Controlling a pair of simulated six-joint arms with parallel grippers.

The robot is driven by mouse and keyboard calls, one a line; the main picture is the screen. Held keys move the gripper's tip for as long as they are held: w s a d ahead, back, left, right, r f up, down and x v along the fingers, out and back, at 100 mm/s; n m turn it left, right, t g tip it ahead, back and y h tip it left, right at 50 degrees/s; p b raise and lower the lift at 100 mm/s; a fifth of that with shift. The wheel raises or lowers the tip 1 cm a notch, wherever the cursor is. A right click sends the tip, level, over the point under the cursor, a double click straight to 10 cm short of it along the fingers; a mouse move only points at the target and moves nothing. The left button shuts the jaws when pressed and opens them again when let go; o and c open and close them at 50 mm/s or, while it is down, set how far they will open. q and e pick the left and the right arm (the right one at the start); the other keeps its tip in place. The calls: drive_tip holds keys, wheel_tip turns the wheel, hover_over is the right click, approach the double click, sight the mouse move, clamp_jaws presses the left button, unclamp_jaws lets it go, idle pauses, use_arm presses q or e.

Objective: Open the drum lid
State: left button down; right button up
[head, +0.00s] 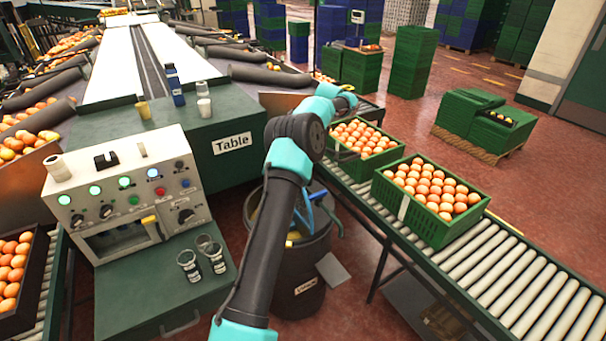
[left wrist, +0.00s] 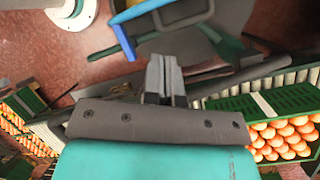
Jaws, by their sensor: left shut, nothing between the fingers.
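The dark drum (head: 298,292) stands on the floor between the table and the roller conveyor, with a pale label on its front. My arm crosses in front of its top, so I cannot tell how its lid sits. A blue handle-like part (head: 318,196) rises above the drum top. It also shows in the left wrist view (left wrist: 152,12), just ahead of my fingers. My left gripper (left wrist: 164,62) is shut and empty, apart from the blue part as far as I can see. In the head view its fingers are not clear. My right gripper is in neither view.
A green crate of oranges (head: 395,208) stands on the roller conveyor (head: 500,268), with another (head: 336,157) behind it. The control panel (head: 130,192) and glass beakers (head: 190,266) are on the left. A grey flat piece (head: 333,271) lies beside the drum.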

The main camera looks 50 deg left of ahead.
use_arm(q)
drive_tip(key=m, duration=0.4)
drive_tip(key=d+f+m, duration=0.1)
drive_tip(key=m, duration=0.3)
drive_tip(key=s+d+m, duration=0.1)
drive_tip(key=m, duration=0.2)
drive_tip(key=shift+f+m, duration=0.35)
drive_tip(key=shift+m, duration=0.05)
drive_tip(key=x, duration=1)
drive_tip(key=shift+s+r, duration=0.1)
